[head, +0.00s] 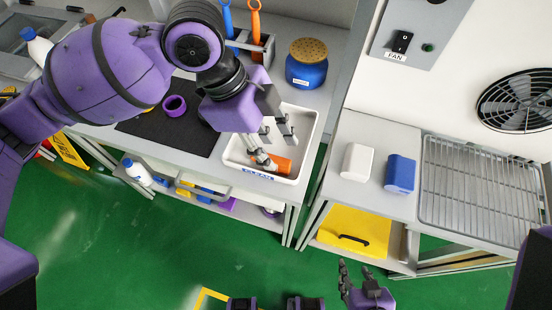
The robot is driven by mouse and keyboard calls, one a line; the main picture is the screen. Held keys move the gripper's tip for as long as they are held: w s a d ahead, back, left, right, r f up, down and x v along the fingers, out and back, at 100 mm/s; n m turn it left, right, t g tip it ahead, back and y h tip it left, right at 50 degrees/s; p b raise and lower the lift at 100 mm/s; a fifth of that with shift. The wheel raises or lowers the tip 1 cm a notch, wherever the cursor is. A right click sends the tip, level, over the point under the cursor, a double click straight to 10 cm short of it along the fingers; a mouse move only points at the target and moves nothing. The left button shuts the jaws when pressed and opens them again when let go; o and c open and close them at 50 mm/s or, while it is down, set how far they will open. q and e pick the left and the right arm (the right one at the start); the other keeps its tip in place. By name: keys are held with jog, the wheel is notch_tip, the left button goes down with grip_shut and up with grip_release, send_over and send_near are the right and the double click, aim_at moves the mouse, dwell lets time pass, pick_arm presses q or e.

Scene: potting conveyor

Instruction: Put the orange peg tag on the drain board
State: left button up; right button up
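An orange piece (284,166), which looks like the orange peg tag, lies in a white tray (231,163) with a blue-lettered label on its front. My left gripper (281,151) reaches down into the tray over the orange piece. Its fingers look apart, and one fingertip overlaps the orange piece in the picture; I cannot tell whether they touch. My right gripper (355,269) is low in the picture, over the green floor, with its fingers apart and empty. A metal wire rack (480,180) on the right counter looks like the drain board. It is bare.
A white block (357,161) and a blue block (400,174) stand left of the rack. A blue jar (306,72) and a caddy with blue and orange handled tools (255,25) stand behind the tray. A purple ring (174,105) lies on the dark mat. A gap separates the two counters.

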aim_at(278, 159)
pick_arm(q)
jog(key=x, duration=0.3)
jog(key=shift+f, duration=0.35)
grip_shut()
pick_arm(e)
jog(key=shift+w+a+r, duration=0.1)
jog(key=shift+w+r, duration=0.15)
jog(key=shift+w, duration=0.65)
pick_arm(q)
jog(key=shift+r, duration=0.15)
jog(key=shift+r, duration=0.3)
jog(key=r, duration=0.2)
jog(key=s+r, duration=0.1)
jog(key=shift+r, duration=0.4)
jog(key=s+r+p, duration=0.7)
jog(key=s+r, duration=0.1)
jog(key=s, duration=0.5)
jog(key=shift+s+d+p, duration=0.15)
jog(key=shift+d+p, duration=0.25)
jog(key=shift+d, duration=0.05)
pick_arm(e)
notch_tip(278, 159, up, 8)
jog(key=w+a+t, duration=0.1)
jog(key=w, duration=0.2)
jog(key=shift+a+f+y, duration=0.15)
jog(key=shift+a+y, duration=0.1)
jog(key=shift+y, duration=0.05)
